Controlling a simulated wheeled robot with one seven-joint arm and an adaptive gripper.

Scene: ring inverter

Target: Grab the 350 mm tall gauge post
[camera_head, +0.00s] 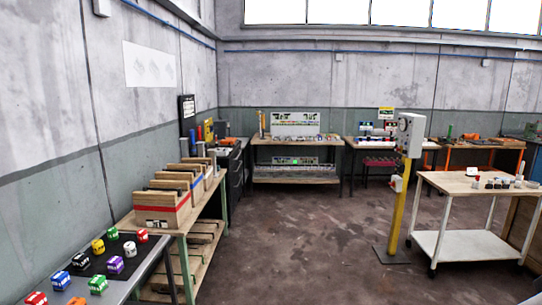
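No height marking is readable, so I cannot tell which upright is the 350 mm gauge post. Several slim upright posts show far off. A tan post (262,122) stands at the left end of the back bench (285,142). A small green post (449,131) stands on the right back bench. My gripper is not in view.
Wooden bins (162,211) stand on the left bench. Small coloured blocks (98,245) lie on the near-left table. A yellow pillar (396,210) with a grey box stands right of centre, before a white cart (465,243). The middle floor (300,235) is clear.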

